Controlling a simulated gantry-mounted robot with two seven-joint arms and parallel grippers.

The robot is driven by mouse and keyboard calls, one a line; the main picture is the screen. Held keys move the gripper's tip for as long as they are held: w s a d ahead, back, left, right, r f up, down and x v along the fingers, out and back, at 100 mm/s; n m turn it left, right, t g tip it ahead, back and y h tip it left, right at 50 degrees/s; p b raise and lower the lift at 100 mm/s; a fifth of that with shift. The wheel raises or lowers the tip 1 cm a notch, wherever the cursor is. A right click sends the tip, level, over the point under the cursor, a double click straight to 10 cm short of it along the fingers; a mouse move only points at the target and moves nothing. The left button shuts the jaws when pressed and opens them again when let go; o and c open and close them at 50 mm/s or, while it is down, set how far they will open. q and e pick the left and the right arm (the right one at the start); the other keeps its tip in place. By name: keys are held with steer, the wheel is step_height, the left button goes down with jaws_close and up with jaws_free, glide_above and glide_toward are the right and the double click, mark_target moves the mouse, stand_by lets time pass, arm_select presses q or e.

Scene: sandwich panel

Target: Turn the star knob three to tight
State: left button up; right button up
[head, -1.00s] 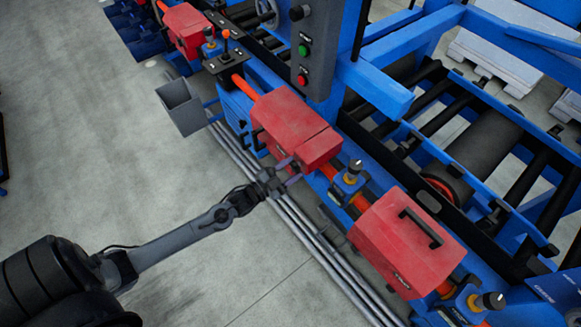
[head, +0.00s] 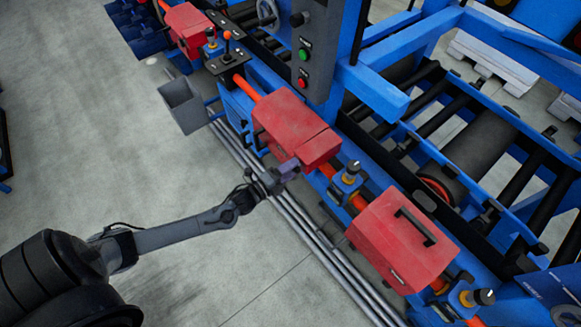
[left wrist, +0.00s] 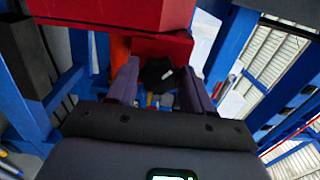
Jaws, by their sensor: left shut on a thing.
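A black star knob (left wrist: 157,75) with a small white mark shows in the left wrist view, between the two fingers of my left gripper (left wrist: 157,82). The gripper is shut on it. In the head view my left gripper (head: 288,169) is at the lower front edge of the middle red box (head: 295,128). The knob itself is hidden there by the gripper and box. The red housing (left wrist: 120,12) also fills the top of the left wrist view. My right gripper is in neither view.
Another red box (head: 405,240) with a black handle stands to the lower right. A blue block with a black-topped knob (head: 353,168) sits between the boxes. A grey bin (head: 184,105) hangs at the left. Grey rails (head: 300,225) run along the floor; the floor to the left is clear.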

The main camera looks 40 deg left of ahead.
arm_select(q)
steer(key=m+p, duration=0.2)
steer(key=m, duration=0.8)
steer(key=shift+r+p, duration=0.1)
steer(key=shift+p, duration=0.3)
steer(key=shift+m, duration=0.3)
steer(key=o, duration=1)
steer(key=shift+s, duration=0.1)
steer(key=s, duration=0.3)
steer(key=s+a, duration=0.1)
steer(key=s, duration=0.6)
steer(key=shift+s+a, duration=0.25)
steer(key=shift+a, duration=0.15)
